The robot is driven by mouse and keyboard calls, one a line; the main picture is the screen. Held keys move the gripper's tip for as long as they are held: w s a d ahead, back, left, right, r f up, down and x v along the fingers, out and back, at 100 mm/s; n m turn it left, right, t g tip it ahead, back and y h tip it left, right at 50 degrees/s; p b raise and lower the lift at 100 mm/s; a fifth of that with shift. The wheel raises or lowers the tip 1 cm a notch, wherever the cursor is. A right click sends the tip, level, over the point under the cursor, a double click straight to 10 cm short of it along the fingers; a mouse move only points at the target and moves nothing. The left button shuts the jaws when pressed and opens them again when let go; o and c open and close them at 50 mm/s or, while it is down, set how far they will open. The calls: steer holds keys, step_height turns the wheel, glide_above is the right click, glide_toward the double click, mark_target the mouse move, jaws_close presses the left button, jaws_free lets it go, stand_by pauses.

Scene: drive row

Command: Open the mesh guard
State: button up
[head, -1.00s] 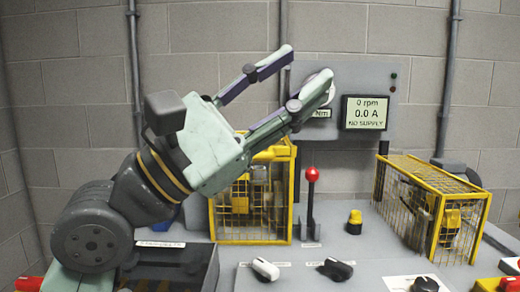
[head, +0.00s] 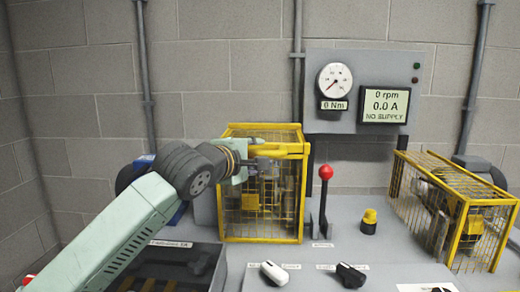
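A yellow-framed mesh guard (head: 261,219) stands upright on the grey bench at the middle of the head view, with machine parts behind its mesh. A second yellow mesh guard (head: 455,205) stands at the right. My gripper (head: 268,165) is at the upper left part of the middle guard, in front of its mesh. The fingers are foreshortened and small, so I cannot tell whether they are open or touching the guard. My wrist hides part of the guard's left upright.
A red-knobbed lever (head: 325,190) stands just right of the middle guard. A yellow button (head: 369,221), a white switch (head: 274,273) and a black switch (head: 350,275) sit on the bench. A display (head: 384,105) and dial gauge (head: 335,80) are behind.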

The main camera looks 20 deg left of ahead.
steer(key=shift+x, duration=1.15)
steer(key=shift+c, duration=0.6)
jaws_close()
